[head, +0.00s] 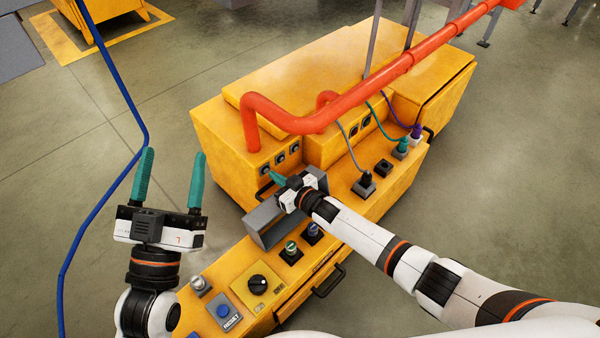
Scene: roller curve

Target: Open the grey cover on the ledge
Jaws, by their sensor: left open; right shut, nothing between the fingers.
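The grey cover (264,223) sits on the yellow ledge (215,279) of the machine, left of the picture's middle. My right gripper (277,180) is shut and empty at the cover's far side, its teal fingertips pointing left. Its wrist lies over the cover's right part and hides some of it. I cannot tell whether the fingers touch the cover or how far it is raised. My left gripper (171,157) is open and empty, fingers pointing up, left of the ledge and apart from the cover.
A black rotary knob (259,283) and a blue reset button (223,311) are on the near ledge. Several plugs with cables, including a black plug (365,181), stand farther along. A thick orange pipe (340,105) crosses above the machine. A blue cable (98,205) hangs at left.

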